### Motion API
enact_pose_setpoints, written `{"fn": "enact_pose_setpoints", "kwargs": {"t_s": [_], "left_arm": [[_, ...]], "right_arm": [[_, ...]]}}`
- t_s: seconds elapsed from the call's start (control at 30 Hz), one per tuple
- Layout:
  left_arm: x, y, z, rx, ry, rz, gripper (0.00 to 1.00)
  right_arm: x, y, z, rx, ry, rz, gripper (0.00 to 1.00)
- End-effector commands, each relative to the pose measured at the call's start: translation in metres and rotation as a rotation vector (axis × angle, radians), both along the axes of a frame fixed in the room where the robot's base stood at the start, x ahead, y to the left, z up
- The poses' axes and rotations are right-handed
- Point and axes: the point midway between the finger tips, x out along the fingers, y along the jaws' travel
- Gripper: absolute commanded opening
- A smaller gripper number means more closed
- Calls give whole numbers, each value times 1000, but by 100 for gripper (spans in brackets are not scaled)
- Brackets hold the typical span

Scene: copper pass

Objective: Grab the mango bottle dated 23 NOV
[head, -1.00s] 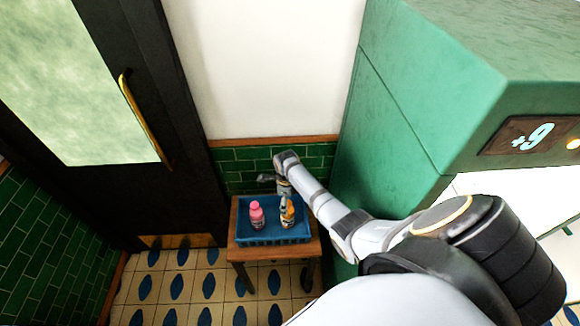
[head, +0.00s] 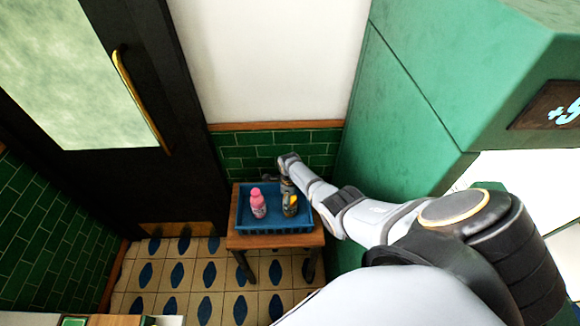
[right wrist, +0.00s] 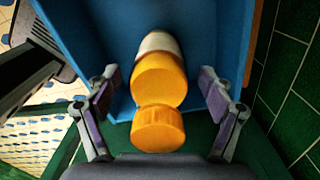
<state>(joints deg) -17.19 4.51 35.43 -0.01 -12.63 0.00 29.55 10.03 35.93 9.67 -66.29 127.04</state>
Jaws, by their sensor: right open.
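An orange bottle (head: 290,207) with an orange cap stands in a blue tray (head: 275,228), on its right side. My right gripper (head: 288,194) is at this bottle, partly in front of it. In the right wrist view, the right gripper (right wrist: 160,88) is open, with one finger on each side of the orange bottle (right wrist: 160,78) and a gap on both sides. The bottle's cap (right wrist: 158,129) points toward my palm. A pink bottle (head: 258,204) stands to the left in the tray. I cannot read any date. My left gripper is not in view.
The tray sits on a small wooden table (head: 240,241) against a green-tiled wall (head: 255,150). A large green cabinet (head: 410,110) stands close to my right arm. A dark door (head: 180,120) with a brass handle is on the left. Tiled floor (head: 200,285) lies clear in front.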

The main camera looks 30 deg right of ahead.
Motion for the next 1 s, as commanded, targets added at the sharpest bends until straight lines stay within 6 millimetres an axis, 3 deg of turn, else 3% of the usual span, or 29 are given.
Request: {"fn": "enact_pose_setpoints", "kwargs": {"t_s": [0.23, 0.8, 1.0], "left_arm": [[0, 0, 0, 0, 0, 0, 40], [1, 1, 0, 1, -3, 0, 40], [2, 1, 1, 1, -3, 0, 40]], "right_arm": [[0, 0, 0, 0, 0, 0, 82], [1, 0, 1, 0, -1, 0, 6], [1, 0, 1, 0, -1, 0, 6]]}}
